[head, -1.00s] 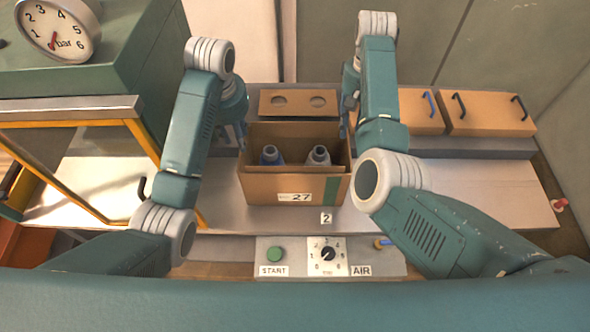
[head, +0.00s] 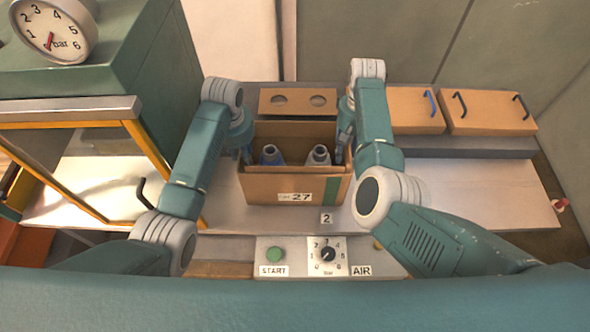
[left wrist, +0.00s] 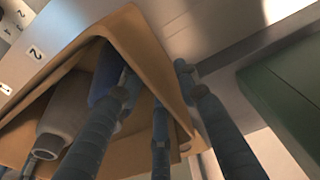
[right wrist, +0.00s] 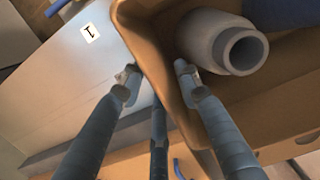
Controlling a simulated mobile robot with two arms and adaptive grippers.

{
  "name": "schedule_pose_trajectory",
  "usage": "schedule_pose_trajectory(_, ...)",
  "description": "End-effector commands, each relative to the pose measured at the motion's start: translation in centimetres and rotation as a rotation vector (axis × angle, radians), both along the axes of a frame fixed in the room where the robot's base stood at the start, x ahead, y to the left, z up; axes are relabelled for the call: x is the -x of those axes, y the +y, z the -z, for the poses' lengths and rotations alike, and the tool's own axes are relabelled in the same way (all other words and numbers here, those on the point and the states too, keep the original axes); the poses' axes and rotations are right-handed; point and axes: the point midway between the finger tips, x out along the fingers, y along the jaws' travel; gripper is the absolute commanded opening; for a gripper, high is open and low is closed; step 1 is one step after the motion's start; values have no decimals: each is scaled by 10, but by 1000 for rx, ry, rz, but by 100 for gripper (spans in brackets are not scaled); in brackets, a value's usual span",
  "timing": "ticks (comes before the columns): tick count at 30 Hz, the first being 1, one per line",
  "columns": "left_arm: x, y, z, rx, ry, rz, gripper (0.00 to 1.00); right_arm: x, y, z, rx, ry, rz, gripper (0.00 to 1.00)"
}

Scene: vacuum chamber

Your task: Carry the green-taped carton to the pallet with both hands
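The open brown carton (head: 258,187) stands on the bench in the head view, with a "27" label and a green tape strip (head: 332,189) on its front. Two bottles, one blue (head: 272,156) and one grey (head: 318,156), stand inside. My left gripper (left wrist: 155,70) is at the carton's left wall, with fingers on either side of it, apart. My right gripper (right wrist: 156,73) straddles the right wall the same way, one finger inside near the grey bottle. In the head view, my right gripper (head: 341,150) is low at the rim. I cannot identify a pallet.
A green cabinet with a pressure gauge (head: 55,28) and a yellow-framed opening stands at left. A control panel (head: 300,257) with a START button and dial is in front. Brown handled boxes (head: 488,112) sit at back right. The bench (head: 470,190) at right is clear.

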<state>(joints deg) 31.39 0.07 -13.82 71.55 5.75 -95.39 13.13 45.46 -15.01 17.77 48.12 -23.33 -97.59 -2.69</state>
Motion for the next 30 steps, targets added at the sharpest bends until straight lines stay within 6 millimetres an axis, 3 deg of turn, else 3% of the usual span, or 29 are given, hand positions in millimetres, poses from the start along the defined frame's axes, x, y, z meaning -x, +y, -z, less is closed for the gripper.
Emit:
schedule_pose_trajectory(2, 0, 0, 0, 0, 0, 0, 32, 0, 0, 0, 0, 0, 0, 32)
schedule_pose_trajectory(7, 0, 0, 0, 1, 0, 0, 0, 0, 0, 0, 0, 0, 0, 0)
schedule_pose_trajectory(22, -1, 0, -4, 1, -4, 0, 0, -1, 0, -4, 0, -3, 0, 0)
schedule_pose_trajectory(30, -1, 0, -22, 1, -4, 0, 0, -1, 0, -22, 0, -3, 0, 0)
